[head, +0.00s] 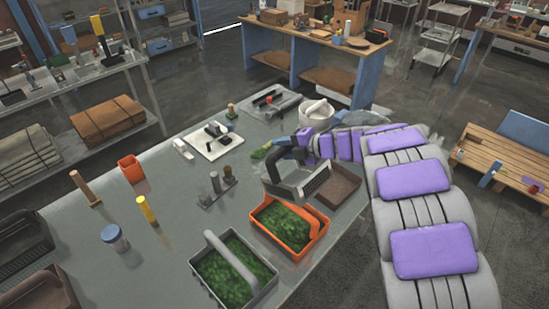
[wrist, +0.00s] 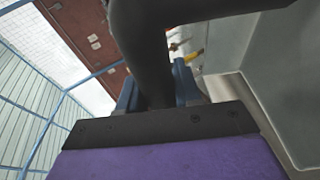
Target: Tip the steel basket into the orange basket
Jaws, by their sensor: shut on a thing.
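The steel basket (head: 315,182) hangs from my gripper (head: 284,146) by its dark handle and is tilted, just above and behind the orange basket. In the wrist view the handle (wrist: 153,60) passes between my blue fingers (wrist: 155,92), which are shut on it. The steel basket's grey wall (wrist: 235,50) fills the right of that view. The orange basket (head: 312,238) stands on the table with green leafy stuff (head: 283,222) inside. I cannot see clearly whether the steel basket holds anything.
A grey basket (head: 264,291) with green contents stands in front of the orange one. A brown tray (head: 346,184) lies at right behind it. Small metal posts (head: 215,185), a yellow cylinder (head: 146,209) and a blue-lidded jar (head: 113,236) stand to the left on the grey table (head: 180,260).

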